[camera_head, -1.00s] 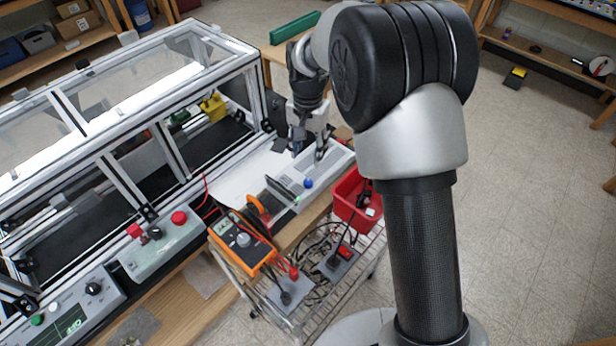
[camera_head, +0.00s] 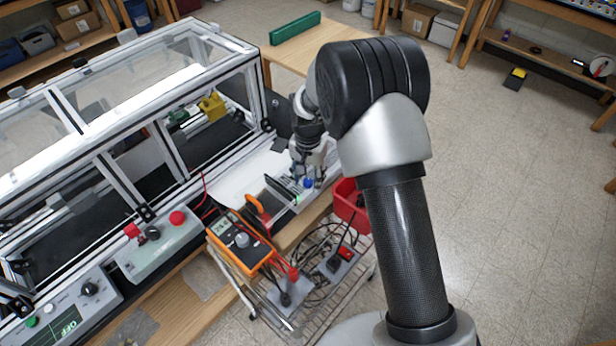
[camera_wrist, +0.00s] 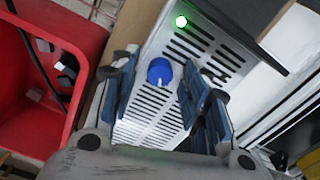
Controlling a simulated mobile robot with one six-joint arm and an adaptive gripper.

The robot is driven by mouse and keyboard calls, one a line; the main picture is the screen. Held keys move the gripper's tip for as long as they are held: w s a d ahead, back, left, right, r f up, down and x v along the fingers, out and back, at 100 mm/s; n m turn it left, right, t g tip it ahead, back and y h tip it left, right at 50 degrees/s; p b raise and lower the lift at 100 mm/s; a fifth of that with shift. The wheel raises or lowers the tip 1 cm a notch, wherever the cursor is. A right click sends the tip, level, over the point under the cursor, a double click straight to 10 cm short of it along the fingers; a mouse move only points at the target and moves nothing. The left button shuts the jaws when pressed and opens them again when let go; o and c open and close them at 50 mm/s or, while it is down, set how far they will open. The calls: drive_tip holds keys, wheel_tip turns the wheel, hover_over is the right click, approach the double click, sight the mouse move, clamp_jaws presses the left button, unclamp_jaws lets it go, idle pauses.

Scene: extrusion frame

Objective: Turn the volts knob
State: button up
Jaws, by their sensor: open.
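A blue knob (camera_wrist: 159,71) with a pale pointer mark sits on a light grey vented panel (camera_wrist: 150,128); no label on it is readable. The same knob (camera_head: 308,183) shows small in the head view, low between my fingers. My gripper (camera_wrist: 163,84) is open, with one blue-padded finger on each side of the knob and a gap to each. In the head view my gripper (camera_head: 308,178) is low over the grey unit. Whether the fingertips reach down to the knob's height is unclear.
A green light (camera_wrist: 181,21) glows on the panel near a dark upright plate (camera_wrist: 250,30). A red bin (camera_wrist: 40,70) stands close beside the unit. An orange multimeter (camera_head: 240,241) with cables and a framed enclosure (camera_head: 130,110) lie to the left.

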drive_tip(key=shift+c, duration=0.6)
clamp_jaws()
drive_tip(key=shift+n, duration=0.3)
drive_tip(key=n, duration=0.7)
drive_tip(key=shift+n, duration=0.4)
drive_tip(key=n, duration=0.3)
drive_tip(key=shift+n, duration=0.3)
drive_tip(key=shift+n+b, duration=0.3)
drive_tip(key=shift+n, duration=1.6)
